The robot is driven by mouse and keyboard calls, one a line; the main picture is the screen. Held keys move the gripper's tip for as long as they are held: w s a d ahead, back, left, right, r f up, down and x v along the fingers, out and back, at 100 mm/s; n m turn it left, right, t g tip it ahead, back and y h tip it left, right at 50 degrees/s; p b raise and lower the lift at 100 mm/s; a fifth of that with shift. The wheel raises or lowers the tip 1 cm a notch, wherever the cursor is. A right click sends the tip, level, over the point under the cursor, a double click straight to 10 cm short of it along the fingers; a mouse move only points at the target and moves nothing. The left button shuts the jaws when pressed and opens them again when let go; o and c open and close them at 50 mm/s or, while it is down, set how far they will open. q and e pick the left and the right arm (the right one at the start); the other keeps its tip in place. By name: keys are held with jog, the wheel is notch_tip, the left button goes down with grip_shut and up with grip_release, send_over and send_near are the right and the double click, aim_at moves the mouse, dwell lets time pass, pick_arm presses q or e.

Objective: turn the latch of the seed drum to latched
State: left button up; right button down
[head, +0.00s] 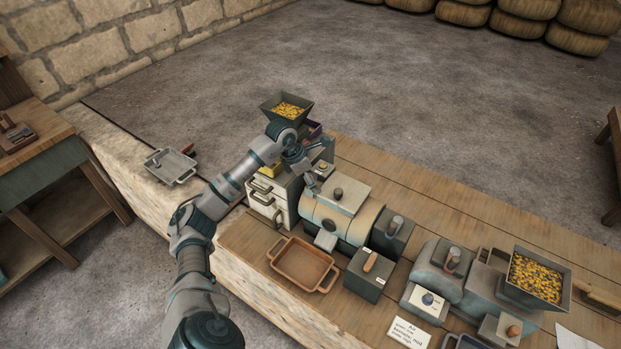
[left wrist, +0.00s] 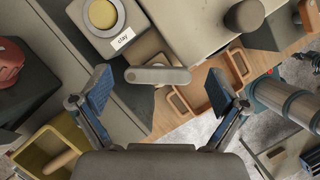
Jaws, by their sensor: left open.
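The drum (head: 358,226), a beige cylinder with a flat lid and dark knob (head: 338,193), lies on the wooden bench. My left gripper (head: 318,168) is over the machinery just behind the drum, open and empty. In the left wrist view a grey rounded lever (left wrist: 158,75) lies crosswise just ahead of the open left fingers (left wrist: 160,97), between them in the picture and apart from both. Whether this lever is the drum's latch, I cannot tell. In the head view my arm and gripper hide that area. My right gripper is not in view.
A white cabinet with handles (head: 265,203) stands left of the drum, with a hopper of yellow grain (head: 287,108) behind. A brown tray (head: 284,277) and a lever box (head: 366,283) stand in front. A yellow knob labelled "clay" (left wrist: 103,14) is near the lever.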

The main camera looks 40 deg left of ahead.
pick_arm(q)
jog(key=shift+a, duration=0.15)
jog(key=c, duration=1.2)
jog(key=shift+o, duration=0.2)
jog(key=shift+n, duration=0.3)
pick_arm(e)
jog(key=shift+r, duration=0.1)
pick_arm(q)
jog(key=shift+n, duration=0.3)
jog(key=shift+s+n+y+p, duration=0.1)
jog(key=shift+n+y+p, duration=0.3)
jog(key=shift+n+y, duration=0.15)
jog(key=shift+n+t+y+p, duration=0.3)
jog(key=shift+n+y+p, duration=0.45)
jog(key=shift+n, duration=1.9)
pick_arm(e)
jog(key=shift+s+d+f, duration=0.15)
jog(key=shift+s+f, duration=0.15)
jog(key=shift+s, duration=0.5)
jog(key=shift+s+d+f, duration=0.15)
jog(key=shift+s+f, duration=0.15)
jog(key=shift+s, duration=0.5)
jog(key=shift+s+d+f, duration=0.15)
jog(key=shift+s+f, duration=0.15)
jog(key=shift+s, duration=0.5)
pick_arm(q)
jog(key=shift+f, duration=0.1)
jog(key=o, duration=1.2)
jog(key=shift+c, duration=0.2)
